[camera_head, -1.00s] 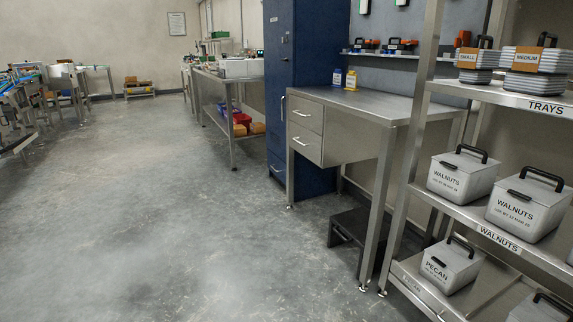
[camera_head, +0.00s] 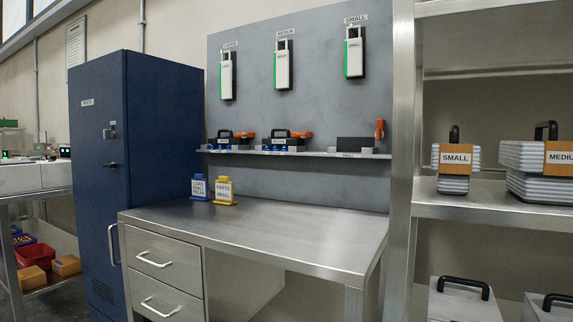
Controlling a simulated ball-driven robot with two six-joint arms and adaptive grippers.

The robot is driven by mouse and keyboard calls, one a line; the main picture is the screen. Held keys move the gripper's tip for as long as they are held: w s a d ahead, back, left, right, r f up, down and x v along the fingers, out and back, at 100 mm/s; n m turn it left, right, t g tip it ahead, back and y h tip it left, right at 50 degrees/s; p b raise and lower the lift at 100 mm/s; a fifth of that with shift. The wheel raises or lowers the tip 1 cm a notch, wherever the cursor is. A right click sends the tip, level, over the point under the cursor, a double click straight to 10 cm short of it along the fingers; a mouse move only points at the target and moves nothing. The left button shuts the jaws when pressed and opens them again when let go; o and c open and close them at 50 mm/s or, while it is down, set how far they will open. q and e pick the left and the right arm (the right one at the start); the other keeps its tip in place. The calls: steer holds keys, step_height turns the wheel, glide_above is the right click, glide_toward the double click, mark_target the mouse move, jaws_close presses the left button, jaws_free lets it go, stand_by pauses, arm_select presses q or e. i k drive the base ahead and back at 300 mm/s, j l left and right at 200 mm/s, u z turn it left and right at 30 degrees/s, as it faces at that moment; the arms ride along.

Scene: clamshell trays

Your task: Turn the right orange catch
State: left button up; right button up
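Three orange catches show on the narrow wall shelf in the head view. The right orange catch (camera_head: 380,129) stands upright at the right end of a dark block (camera_head: 355,144). The middle orange catch (camera_head: 302,134) and the left orange catch (camera_head: 245,135) lie level, each beside a dark tray fixture with a black handle. Blue parts show below these two fixtures. Neither of my grippers is in view.
A steel table with drawers (camera_head: 265,232) stands below the wall shelf (camera_head: 300,153). A blue cabinet (camera_head: 150,180) is left, a steel rack (camera_head: 490,211) right.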

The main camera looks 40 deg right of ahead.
mark_target(381, 133)
steer(key=i+z, duration=0.3)
steer(key=i+j+z, duration=0.25)
steer(key=i, duration=0.2)
steer(key=i+j+z, duration=0.3)
steer(key=i+l, duration=0.05)
steer(key=l, duration=0.05)
